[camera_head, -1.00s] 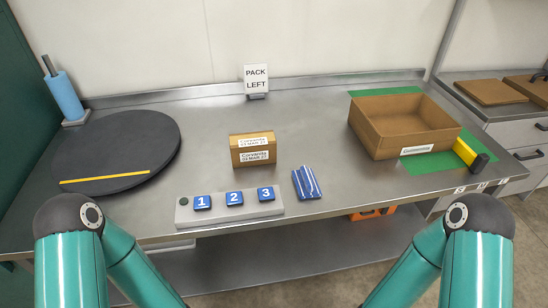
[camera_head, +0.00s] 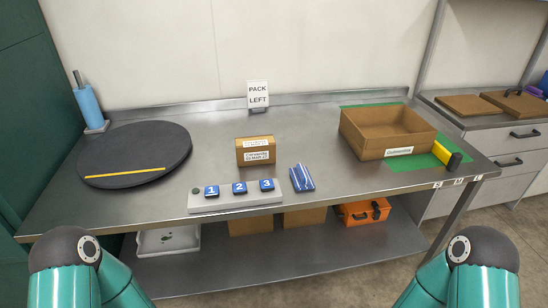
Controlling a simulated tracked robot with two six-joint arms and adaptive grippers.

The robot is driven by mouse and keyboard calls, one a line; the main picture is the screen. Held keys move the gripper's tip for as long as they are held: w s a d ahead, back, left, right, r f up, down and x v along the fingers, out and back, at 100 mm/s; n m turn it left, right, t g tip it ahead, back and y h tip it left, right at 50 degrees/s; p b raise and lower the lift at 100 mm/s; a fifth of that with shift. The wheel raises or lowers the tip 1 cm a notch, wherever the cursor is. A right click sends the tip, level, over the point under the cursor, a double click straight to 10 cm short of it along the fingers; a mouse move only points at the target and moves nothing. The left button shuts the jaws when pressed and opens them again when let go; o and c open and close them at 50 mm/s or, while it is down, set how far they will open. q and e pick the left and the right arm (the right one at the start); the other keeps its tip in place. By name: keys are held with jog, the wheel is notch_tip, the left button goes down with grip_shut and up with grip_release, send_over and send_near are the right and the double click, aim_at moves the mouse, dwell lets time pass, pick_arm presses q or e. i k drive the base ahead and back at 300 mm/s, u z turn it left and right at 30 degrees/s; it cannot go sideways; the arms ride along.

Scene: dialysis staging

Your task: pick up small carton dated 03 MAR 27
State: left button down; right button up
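A small brown carton (camera_head: 255,144) stands upright near the middle of the steel table. It has white labels on its top and front; the front label appears to read "03 MAR 27", though the print is small. My two teal arms come in at the lower left and lower right corners, well apart from the carton. Neither gripper shows; both are outside the picture.
A button panel (camera_head: 240,205) numbered 1, 2, 3 and a blue striped packet (camera_head: 301,177) lie in front of the carton. A round dark turntable (camera_head: 135,143) is at left. An open cardboard box (camera_head: 388,142) stands on a green mat (camera_head: 435,158) at right. The lower shelf (camera_head: 300,250) holds boxes.

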aim_at(259, 150)
jog(key=u, duration=0.1)
jog(key=i, duration=1.05)
jog(key=u, duration=2.75)
jog(key=k, duration=1.45)
jog(key=z, duration=0.3)
